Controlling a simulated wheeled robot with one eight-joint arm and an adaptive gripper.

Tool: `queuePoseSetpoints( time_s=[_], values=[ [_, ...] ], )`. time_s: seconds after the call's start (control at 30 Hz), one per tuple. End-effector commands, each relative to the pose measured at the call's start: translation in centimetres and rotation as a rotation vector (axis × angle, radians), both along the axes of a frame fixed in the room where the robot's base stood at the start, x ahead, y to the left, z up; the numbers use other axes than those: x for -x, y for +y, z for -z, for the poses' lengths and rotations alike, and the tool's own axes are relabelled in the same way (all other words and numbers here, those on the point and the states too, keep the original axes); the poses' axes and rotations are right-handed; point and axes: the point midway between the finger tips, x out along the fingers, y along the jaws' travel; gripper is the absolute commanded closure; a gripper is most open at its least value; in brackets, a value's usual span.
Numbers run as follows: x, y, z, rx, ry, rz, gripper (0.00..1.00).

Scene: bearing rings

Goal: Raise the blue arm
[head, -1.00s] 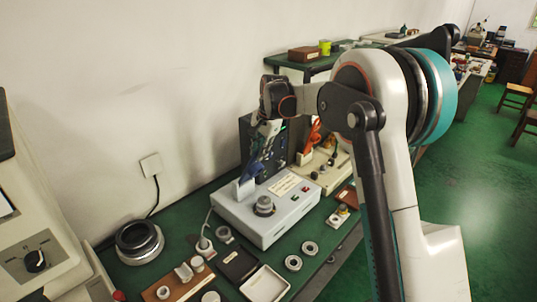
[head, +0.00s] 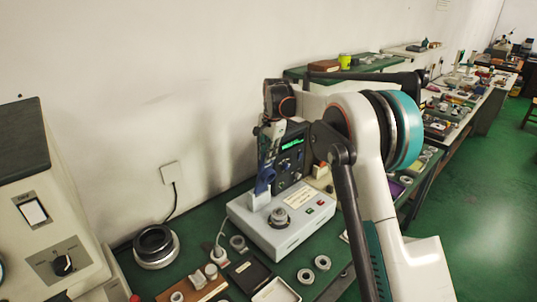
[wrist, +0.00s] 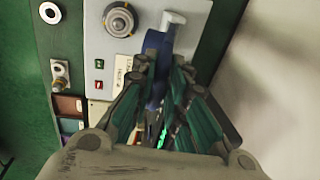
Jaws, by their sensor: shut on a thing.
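The blue arm (head: 265,182) rises from a white bracket on the light grey instrument box (head: 278,238). It stands steeply, leaning slightly right in the head view. In the wrist view the blue arm (wrist: 153,75) lies between the fingers of my gripper (wrist: 160,80), which is shut on it. In the head view my gripper (head: 271,145) comes down on the arm from above and partly hides its upper part. The box's round knob (head: 279,215) and its red and green buttons are clear of my gripper.
A dark unit with a lit green display (head: 291,144) stands right behind the arm. A dark ring stack (head: 156,246), several loose rings and trays lie on the green bench in front. A grey machine (head: 50,220) stands at left; the wall is close behind.

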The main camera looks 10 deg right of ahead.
Motion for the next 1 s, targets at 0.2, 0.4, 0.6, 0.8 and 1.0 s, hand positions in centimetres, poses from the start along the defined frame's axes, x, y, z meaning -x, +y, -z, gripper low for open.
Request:
queuePoseSetpoints(
  time_s=[0.2,0.4,0.6,0.8,1.0],
  values=[
    [-0.1,0.0,-0.2,-0.001,-0.003,-0.002,0.69],
    [-0.1,0.0,-0.1,-0.001,-0.003,-0.001,0.69],
    [0.0,0.0,-0.6,-0.001,-0.003,-0.001,0.69],
    [0.4,-0.3,-3.7,-0.001,-0.002,-0.001,0.69],
    [0.9,-0.7,-7.7,-0.001,-0.002,-0.001,0.69]
  ],
)
